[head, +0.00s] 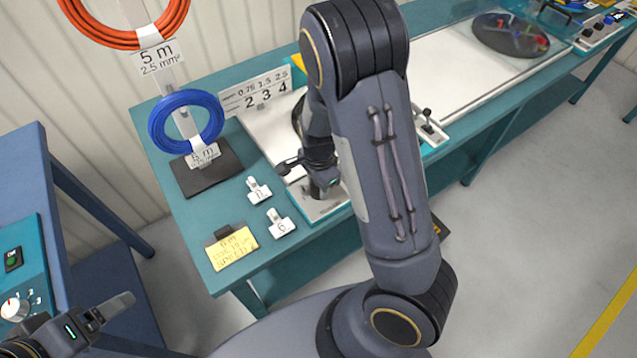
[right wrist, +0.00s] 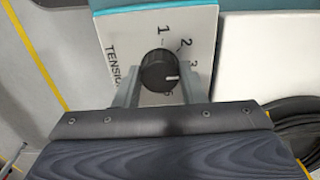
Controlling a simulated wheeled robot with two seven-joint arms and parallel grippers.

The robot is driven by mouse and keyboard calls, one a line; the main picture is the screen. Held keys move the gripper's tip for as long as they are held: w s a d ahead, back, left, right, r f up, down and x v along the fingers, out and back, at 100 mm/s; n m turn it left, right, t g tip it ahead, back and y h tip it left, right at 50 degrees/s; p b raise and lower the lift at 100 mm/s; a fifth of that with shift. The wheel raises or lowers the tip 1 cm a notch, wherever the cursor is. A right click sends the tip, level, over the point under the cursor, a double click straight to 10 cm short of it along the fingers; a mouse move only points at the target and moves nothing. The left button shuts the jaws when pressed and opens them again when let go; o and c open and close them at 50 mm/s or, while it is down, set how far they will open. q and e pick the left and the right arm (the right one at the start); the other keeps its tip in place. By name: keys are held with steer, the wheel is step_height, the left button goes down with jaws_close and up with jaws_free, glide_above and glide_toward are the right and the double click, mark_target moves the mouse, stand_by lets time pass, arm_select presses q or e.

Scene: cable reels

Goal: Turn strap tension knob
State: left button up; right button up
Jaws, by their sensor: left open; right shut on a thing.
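The strap tension knob (right wrist: 157,72) is black and round with a white pointer line. It sits on a white panel (right wrist: 122,25) marked TENSION, with 1, 2 and 3 beside it and a partly hidden 6 lower down. The pointer points right, between the 3 and the 6. In the right wrist view my right gripper (right wrist: 158,88) is shut on the knob, one finger on each side. My left gripper (head: 110,312) is open and empty at the lower left.
A blue cable coil (head: 186,122) on a dark stand, two white numbered tags (head: 258,190) and a yellow label (head: 232,249) lie left of my right gripper on the teal bench (head: 190,245). A control box (head: 22,275) is near my left gripper. Grey floor is open at right.

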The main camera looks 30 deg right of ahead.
mark_target(318, 189)
steer(key=o, duration=1)
step_height(318, 189, up, 8)
steer(key=shift+f+p, duration=0.1)
steer(key=shift+p, duration=0.3)
steer(key=shift+s+a+r, duration=0.15)
steer(key=shift+s+r, duration=0.05)
steer(key=s+a+r+n+t+y, duration=0.2)
steer(key=s+r+n, duration=0.5)
steer(key=s, duration=0.1)
steer(key=s+a+r+n+t+y, duration=0.1)
steer(key=s+a+r+n+t, duration=0.1)
steer(key=s+r+n, duration=0.5)
steer(key=shift+s+r+n+t+y, duration=0.15)
steer(key=shift+s+n+t+y, duration=0.25)
steer(key=shift+s+n+t, duration=0.45)
